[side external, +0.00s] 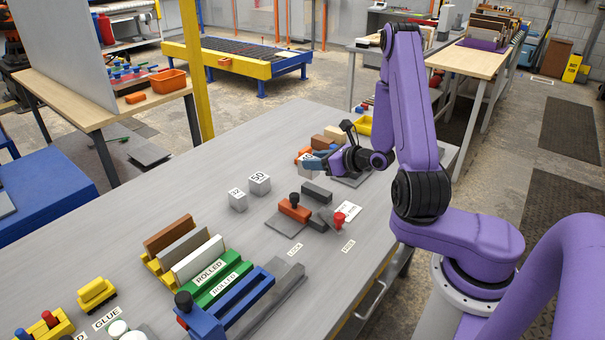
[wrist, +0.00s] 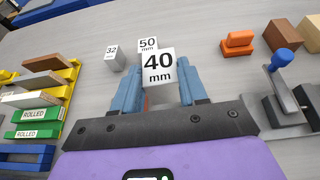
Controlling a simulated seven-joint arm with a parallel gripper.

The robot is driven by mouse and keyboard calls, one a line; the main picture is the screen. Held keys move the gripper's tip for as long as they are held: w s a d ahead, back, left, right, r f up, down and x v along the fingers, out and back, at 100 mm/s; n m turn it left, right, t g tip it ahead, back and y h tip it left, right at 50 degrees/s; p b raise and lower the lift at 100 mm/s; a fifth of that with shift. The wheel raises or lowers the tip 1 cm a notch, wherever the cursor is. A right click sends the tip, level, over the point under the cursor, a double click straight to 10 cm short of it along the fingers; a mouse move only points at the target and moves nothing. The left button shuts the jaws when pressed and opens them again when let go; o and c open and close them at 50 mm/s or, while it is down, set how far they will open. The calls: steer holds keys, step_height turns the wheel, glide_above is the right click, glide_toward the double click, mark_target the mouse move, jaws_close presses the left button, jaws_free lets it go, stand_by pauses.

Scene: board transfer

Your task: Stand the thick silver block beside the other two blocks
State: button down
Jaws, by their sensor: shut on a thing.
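A silver cube-like block marked 40 mm (wrist: 158,68) is between the two blue fingers of my gripper (wrist: 160,84). My gripper (side external: 314,163) is shut on it. In the side view this block (side external: 306,171) is partly hidden by the fingers, and I cannot tell whether it touches the table. The block marked 50 (side external: 259,184) and the block marked 32 (side external: 237,201) stand on the table close together, left of my gripper. In the wrist view the 50 mm block (wrist: 147,47) shows behind the held block, partly covered, and the 32 block (wrist: 114,58) is to its left.
A red-orange toggle fixture (side external: 293,210) and dark bars stand in front of the blocks. A rack of boards (side external: 185,255) and green pieces marked ROLLED (side external: 215,275) are at the left. Brown and tan blocks (side external: 327,140) lie behind my gripper. Grey table around the 50 block is bare.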

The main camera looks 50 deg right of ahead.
mark_target(312, 157)
steer(key=shift+w+d+r+n+y, duration=0.3)
steer(key=shift+w+r+n+y, duration=0.65)
steer(key=shift+y, duration=0.25)
steer(key=shift+w+d+r+n+g+y, duration=0.15)
steer(key=shift+n+g+y, duration=0.1)
steer(key=shift+n+y, duration=0.3)
steer(key=shift+s+d+r+n+g+y, duration=0.1)
steer(key=shift+n+g+y, duration=0.15)
steer(key=shift+n+y, duration=0.3)
steer(key=shift+w+f, duration=0.1)
steer(key=shift+w, duration=0.1)
steer(key=w+d+f, duration=0.1)
steer(key=w+f, duration=0.2)
steer(key=w, duration=0.1)
steer(key=w+d+f, duration=0.1)
steer(key=w+f, duration=0.2)
steer(key=w, duration=0.1)
steer(key=w+d+f, duration=0.2)
steer(key=w+f, duration=0.1)
steer(key=w, duration=0.1)
steer(key=shift+w+f, duration=0.15)
steer(key=shift+w, duration=0.15)
steer(key=shift+w+f, duration=0.2)
steer(key=shift+f, duration=1.55)
steer(key=shift+f, duration=0.15)
